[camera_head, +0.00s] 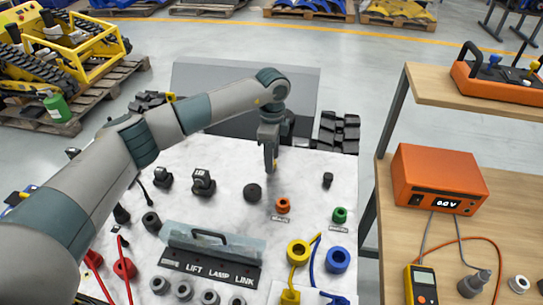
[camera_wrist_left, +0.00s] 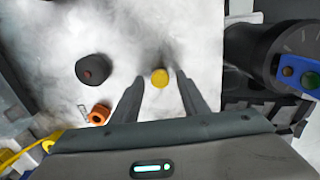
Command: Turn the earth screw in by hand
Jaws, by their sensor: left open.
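My left gripper (camera_head: 270,164) points down over the back part of the white panel. In the left wrist view its two fingers (camera_wrist_left: 165,88) are apart. A round yellow knob (camera_wrist_left: 159,78) shows in the gap between the fingertips, a little nearer the left finger; it looks like the earth screw. I cannot tell its height or whether a finger touches it. In the head view the gripper mostly hides it. My right gripper is not in view.
On the white panel (camera_head: 230,150) stand a black round knob (camera_head: 253,192), an orange socket (camera_head: 283,205), a green socket (camera_head: 339,215), a yellow ring (camera_head: 298,251) and a blue ring (camera_head: 338,260). A clear cover (camera_head: 213,243) stands in front. A wooden bench with an orange meter (camera_head: 437,180) is at right.

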